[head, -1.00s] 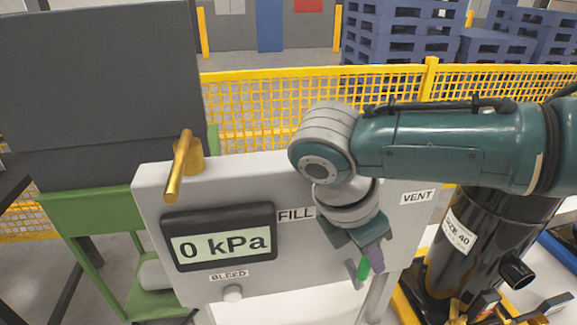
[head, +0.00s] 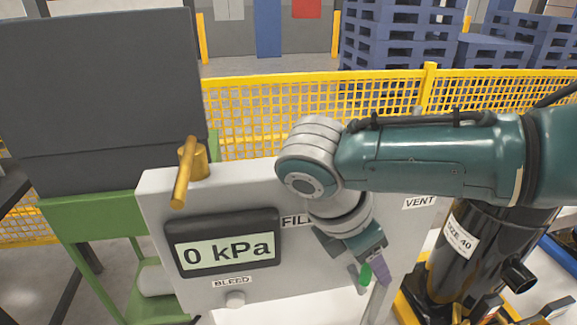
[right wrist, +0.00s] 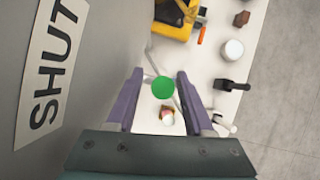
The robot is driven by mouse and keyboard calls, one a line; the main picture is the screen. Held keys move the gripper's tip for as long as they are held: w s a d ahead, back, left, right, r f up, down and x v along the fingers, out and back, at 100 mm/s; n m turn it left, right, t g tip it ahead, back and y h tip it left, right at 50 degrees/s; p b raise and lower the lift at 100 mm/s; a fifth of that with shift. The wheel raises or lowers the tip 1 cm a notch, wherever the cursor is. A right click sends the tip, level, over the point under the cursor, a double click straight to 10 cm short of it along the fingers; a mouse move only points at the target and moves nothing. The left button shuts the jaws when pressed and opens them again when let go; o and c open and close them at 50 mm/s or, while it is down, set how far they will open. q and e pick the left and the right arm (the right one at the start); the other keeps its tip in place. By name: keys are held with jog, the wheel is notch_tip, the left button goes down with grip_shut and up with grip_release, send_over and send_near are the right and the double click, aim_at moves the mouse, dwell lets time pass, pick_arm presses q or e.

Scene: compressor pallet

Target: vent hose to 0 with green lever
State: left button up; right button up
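The gauge (head: 222,252) on the grey panel (head: 300,278) reads 0 kPa. The lever with the green grip (head: 365,273) is at the panel's lower right, mostly hidden by my right arm. In the right wrist view its green end (right wrist: 163,87) shows as a round knob between the two purple fingers, with a gap on each side. My right gripper (head: 373,278) is open, with its fingers on either side of the green grip; the wrist view also shows the gripper (right wrist: 158,80). My left gripper is not in view.
A yellow lever (head: 186,170) stands at the panel's top left. A white BLEED knob (head: 235,299) is below the gauge. FILL and VENT labels (head: 420,202) are on the panel, and a SHUT label (right wrist: 52,75) is close beside the gripper. A black tank (head: 475,250) stands right.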

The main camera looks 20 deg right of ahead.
jog(key=v, duration=1)
dwell(0.3)
